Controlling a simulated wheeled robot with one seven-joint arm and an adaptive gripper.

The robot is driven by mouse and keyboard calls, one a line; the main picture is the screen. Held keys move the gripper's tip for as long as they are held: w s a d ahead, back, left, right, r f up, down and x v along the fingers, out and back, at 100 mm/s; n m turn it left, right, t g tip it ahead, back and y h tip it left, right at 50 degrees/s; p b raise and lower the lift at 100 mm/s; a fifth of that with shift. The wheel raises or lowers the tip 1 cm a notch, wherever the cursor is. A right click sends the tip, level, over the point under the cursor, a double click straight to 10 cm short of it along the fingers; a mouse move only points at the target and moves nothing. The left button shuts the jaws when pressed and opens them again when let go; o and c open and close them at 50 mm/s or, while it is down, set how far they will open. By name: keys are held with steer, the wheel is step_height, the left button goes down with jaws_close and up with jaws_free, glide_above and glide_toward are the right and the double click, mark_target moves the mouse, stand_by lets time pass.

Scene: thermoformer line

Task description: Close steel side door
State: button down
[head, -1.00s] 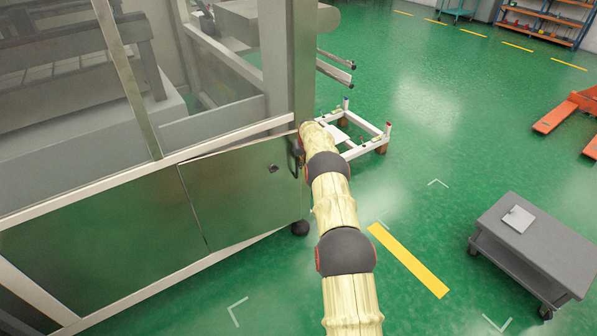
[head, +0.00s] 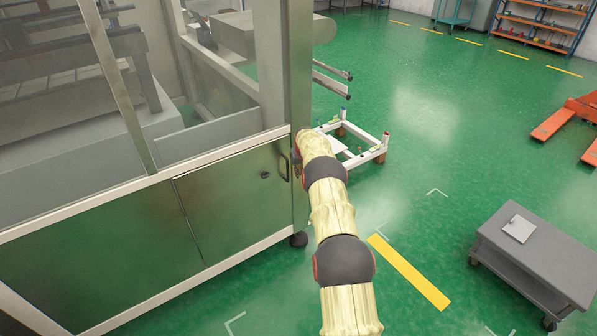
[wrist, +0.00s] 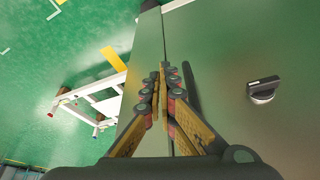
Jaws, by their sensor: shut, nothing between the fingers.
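The steel side door (head: 235,205) is the right-hand lower panel of the machine enclosure. It looks flush with its frame in the head view, with no visible gap at top or bottom. It has a dark latch knob (head: 265,175) and a dark bar handle (head: 284,165) near its right edge. In the wrist view the door (wrist: 245,45) fills the right, with the knob (wrist: 264,90) on it and the handle (wrist: 190,82) beside my fingers. My gripper (wrist: 163,68) is shut and empty at the seam between door and corner post (wrist: 148,45). Whether the fingertips touch is unclear.
A white wheeled frame (head: 372,154) stands just behind the corner post. A grey cart (head: 540,255) is at the right, and an orange pallet jack (head: 560,120) is farther back. Green floor between them is clear.

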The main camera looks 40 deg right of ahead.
steer(key=d+p+v, duration=0.1)
steer(key=p+v, duration=0.1)
steer(key=v, duration=0.6)
steer(key=shift+r, duration=0.5)
